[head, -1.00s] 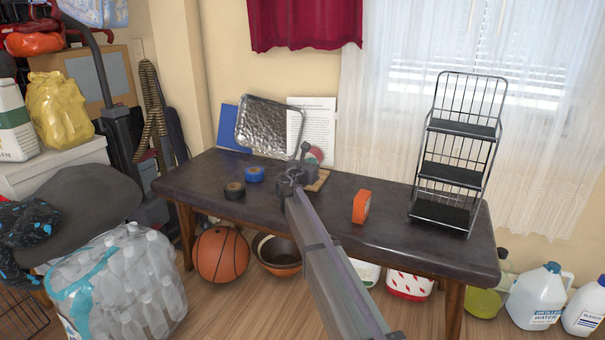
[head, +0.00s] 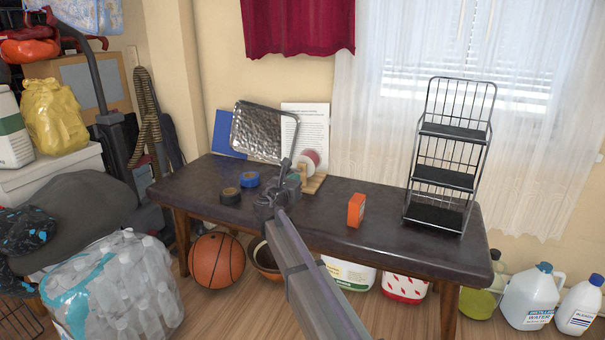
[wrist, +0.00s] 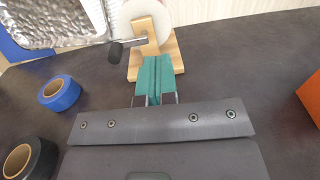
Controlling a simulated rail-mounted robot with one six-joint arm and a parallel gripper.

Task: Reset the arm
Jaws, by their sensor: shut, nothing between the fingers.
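My gripper (head: 293,178) is over the dark table, left of its middle. In the wrist view its teal fingers (wrist: 156,65) are pressed together with nothing between them. They point toward a wooden stand (wrist: 176,58) holding a white roll (wrist: 148,16). In the head view the stand (head: 315,184) and its roll, with a reddish centre (head: 312,158), are just beyond the gripper. I cannot tell whether the fingertips touch the stand.
The table (head: 385,235) holds blue tape (head: 250,179), black tape (head: 231,196), a shiny metal tray (head: 262,134), an orange box (head: 356,210) and a black wire rack (head: 444,175). Bare tabletop lies around the orange box. A basketball (head: 216,260) and jugs (head: 528,297) stand on the floor.

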